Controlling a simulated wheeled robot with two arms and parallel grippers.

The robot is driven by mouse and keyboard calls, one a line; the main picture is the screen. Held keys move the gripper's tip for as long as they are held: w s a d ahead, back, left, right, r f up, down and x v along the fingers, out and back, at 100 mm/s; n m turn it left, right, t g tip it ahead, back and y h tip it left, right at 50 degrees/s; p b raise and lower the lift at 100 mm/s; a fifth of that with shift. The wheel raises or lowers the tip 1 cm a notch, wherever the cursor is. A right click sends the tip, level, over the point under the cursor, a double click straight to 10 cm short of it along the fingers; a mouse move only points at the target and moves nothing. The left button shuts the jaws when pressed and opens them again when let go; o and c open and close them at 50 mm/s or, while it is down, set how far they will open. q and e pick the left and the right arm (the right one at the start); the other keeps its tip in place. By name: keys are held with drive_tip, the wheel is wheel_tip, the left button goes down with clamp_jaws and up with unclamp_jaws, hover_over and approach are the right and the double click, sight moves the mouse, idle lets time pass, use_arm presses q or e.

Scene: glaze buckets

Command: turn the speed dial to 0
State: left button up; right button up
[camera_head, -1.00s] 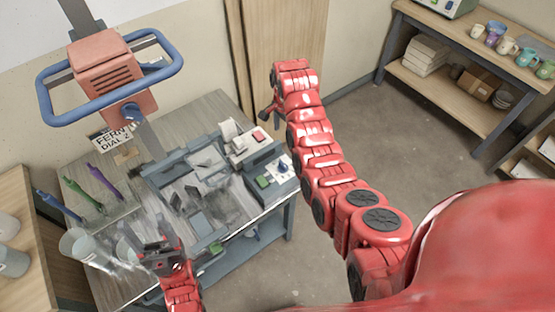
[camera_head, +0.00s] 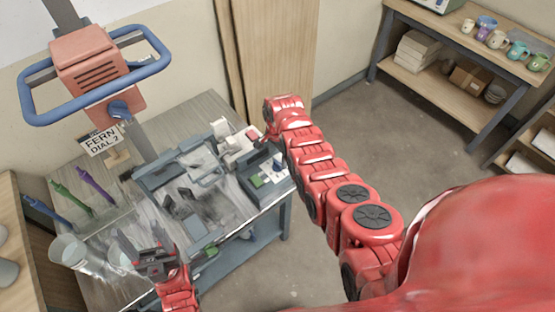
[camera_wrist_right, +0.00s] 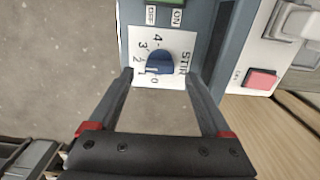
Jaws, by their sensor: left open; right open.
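The speed dial is a blue knob (camera_wrist_right: 160,62) on a white plate marked STIR (camera_wrist_right: 140,42), with numbers from 0 to 4 around it. The pointer's exact setting is hard to read. The dial also shows as a small blue spot in the head view (camera_head: 277,166), on the control box at the bench's right side. My right gripper (camera_wrist_right: 158,78) is open, with its fingers on either side of the knob in the picture; I cannot tell whether they touch it. My left gripper (camera_head: 154,260) is open and empty above the bench's front left.
A green ON/OFF switch (camera_wrist_right: 172,2) sits beside the dial plate. A red button (camera_wrist_right: 261,79) is on the neighbouring white device. A sign reading FERN DIAL 2 (camera_head: 101,140) stands at the back. A bucket (camera_head: 68,251) stands front left. Floor to the right is clear.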

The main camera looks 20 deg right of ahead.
sight(278, 163)
drive_tip(key=shift+f+b, duration=0.8)
drive_tip(key=shift+f, duration=0.85)
clamp_jaws()
